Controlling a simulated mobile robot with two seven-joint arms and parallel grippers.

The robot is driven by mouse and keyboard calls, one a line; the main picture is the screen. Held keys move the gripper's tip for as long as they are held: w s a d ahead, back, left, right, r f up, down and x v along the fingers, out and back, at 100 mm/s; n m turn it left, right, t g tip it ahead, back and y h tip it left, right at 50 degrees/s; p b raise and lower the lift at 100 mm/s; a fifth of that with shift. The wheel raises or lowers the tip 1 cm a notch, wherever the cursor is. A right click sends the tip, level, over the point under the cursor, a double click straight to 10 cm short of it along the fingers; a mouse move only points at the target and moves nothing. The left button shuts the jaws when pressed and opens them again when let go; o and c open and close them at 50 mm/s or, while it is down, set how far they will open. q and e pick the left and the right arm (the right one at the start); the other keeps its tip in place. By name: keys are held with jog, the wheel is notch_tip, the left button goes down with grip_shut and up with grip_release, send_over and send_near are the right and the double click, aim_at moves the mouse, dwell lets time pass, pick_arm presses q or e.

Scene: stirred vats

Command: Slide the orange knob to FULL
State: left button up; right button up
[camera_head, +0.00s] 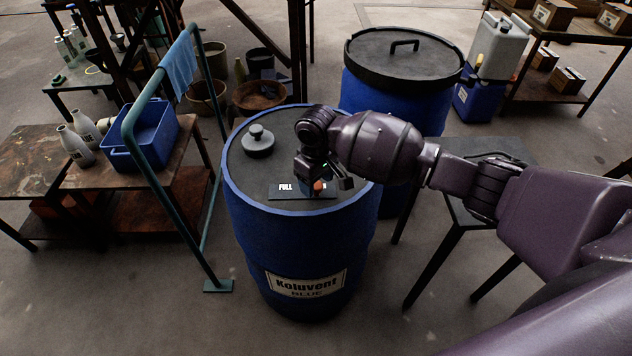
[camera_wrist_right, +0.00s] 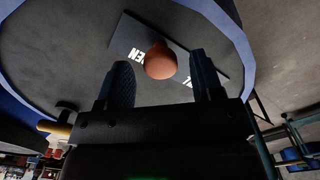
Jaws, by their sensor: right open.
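The orange knob (camera_head: 319,186) sits on a black plate (camera_head: 287,194) on top of the blue drum. White FULL lettering shows at the plate's left end; my gripper partly hides the lettering at the right end. In the right wrist view the knob (camera_wrist_right: 159,62) lies between the two fingertips, near the middle of the plate (camera_wrist_right: 133,33). My right gripper (camera_head: 326,178) is open around the knob, with a gap on each side. Whether the fingers reach down to the plate I cannot tell. My left gripper is not in view.
The blue drum (camera_head: 300,245) carries a Koluvent label. A black capped knob (camera_head: 258,140) stands on its top, left of my gripper. A green rail (camera_head: 150,165) with a blue cloth stands left. Another lidded drum (camera_head: 400,75) is behind, and a dark table (camera_head: 480,150) stands right.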

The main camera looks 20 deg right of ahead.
aim_at(286, 195)
jog(key=shift+f, duration=0.25)
jog(key=shift+c, duration=0.3)
grip_shut()
jog(key=a, duration=0.2)
jog(key=w+a, duration=0.1)
jog(key=a, duration=0.1)
jog(key=a+p, duration=0.1)
jog(key=a, duration=0.1)
jog(key=shift+w+r, duration=0.1)
jog(key=shift+w, duration=0.25)
jog(key=shift+w+a, duration=0.15)
jog(key=shift+a, duration=0.4)
jog(key=shift+o, duration=0.3)
grip_release()
jog(key=shift+a, duration=0.15)
